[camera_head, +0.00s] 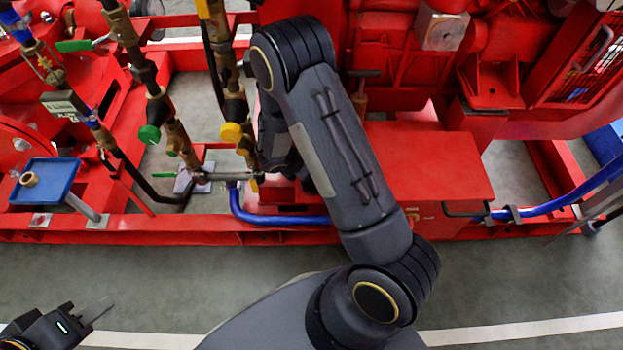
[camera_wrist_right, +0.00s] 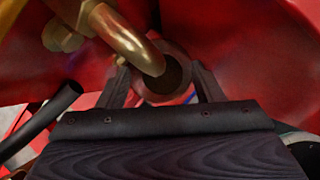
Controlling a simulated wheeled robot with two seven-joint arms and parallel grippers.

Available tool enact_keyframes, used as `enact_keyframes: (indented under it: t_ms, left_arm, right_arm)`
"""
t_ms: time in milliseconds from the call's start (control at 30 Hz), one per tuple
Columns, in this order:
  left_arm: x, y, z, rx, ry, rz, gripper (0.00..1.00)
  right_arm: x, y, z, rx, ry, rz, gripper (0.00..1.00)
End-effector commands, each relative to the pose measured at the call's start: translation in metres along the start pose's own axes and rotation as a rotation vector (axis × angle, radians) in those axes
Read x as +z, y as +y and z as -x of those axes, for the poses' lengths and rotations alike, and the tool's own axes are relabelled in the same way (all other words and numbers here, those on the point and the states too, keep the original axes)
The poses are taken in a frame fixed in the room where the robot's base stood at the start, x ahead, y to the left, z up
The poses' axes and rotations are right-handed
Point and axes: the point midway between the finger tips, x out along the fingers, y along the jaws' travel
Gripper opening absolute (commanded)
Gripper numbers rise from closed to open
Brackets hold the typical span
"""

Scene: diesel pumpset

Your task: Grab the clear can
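In the right wrist view, a round, see-through, reddish-brown cup shape (camera_wrist_right: 148,97), which I take to be the clear can, sits under the end of a curved brass pipe (camera_wrist_right: 128,40). My right gripper (camera_wrist_right: 164,82) has its two dark fingers apart, one on each side of this can. Narrow gaps seem to show beside it, though contact is hard to judge. In the head view my right arm hides its gripper and the can. My left gripper (camera_head: 88,308) is at the lower left, away from the machine; its finger gap is unclear.
The red pumpset frame (camera_head: 190,230) spans the view. Several valved pipes (camera_head: 155,105) hang left of my right arm. A blue tray (camera_head: 45,182) stands at the left, a red box (camera_head: 440,170) at the right. The grey floor (camera_head: 520,270) in front is clear.

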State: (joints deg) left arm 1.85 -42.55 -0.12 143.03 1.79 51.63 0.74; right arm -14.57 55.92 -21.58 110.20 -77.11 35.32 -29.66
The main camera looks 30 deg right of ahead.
Motion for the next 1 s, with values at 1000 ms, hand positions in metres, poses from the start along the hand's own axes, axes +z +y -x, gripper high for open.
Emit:
enact_keyframes:
  t_ms: [1000]
  left_arm:
    - [-0.009,0.009,0.019,0.0,0.0,0.0,0.34]
  right_arm:
    - [0.004,0.001,0.041,0.001,0.003,0.007,0.15]
